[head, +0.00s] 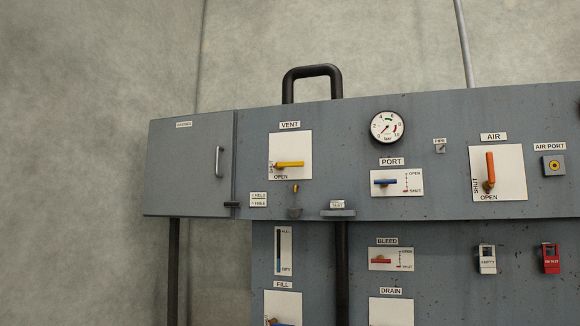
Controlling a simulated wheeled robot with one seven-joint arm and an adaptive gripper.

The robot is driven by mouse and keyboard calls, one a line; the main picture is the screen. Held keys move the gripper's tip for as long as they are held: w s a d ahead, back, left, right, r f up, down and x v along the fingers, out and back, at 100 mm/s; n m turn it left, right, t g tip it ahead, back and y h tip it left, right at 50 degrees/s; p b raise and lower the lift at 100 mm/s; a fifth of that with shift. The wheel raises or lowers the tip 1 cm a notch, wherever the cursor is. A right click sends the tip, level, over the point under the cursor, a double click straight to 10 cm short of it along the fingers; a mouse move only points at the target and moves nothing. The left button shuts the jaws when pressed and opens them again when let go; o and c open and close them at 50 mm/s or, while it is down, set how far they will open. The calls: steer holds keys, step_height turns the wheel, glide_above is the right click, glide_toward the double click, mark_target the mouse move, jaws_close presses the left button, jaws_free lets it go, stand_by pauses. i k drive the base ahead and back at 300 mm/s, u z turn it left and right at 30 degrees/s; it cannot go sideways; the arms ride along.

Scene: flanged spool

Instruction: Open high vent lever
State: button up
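The vent lever (290,164) has a yellow handle and sits on a white plate (293,144) under the VENT label (290,125), in the upper left of the grey panel. Its handle lies about level, with its pivot at the left and its free end to the right. The word SHUT is written upright at the plate's left edge, and OPEN is written level below the handle. Nothing touches the lever. My gripper is not in the head view.
An orange AIR lever (490,167) stands upright at the right. A blue PORT handle (386,182) and a red BLEED handle (381,261) lie level. A pressure gauge (387,127) is above PORT. A cabinet door (185,165) with a handle (219,162) is left of the vent. A small shelf (338,213) juts out below.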

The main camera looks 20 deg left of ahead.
mark_target(279, 166)
steer(key=u, duration=1.9)
steer(key=i, duration=1.4)
steer(key=z, duration=1.2)
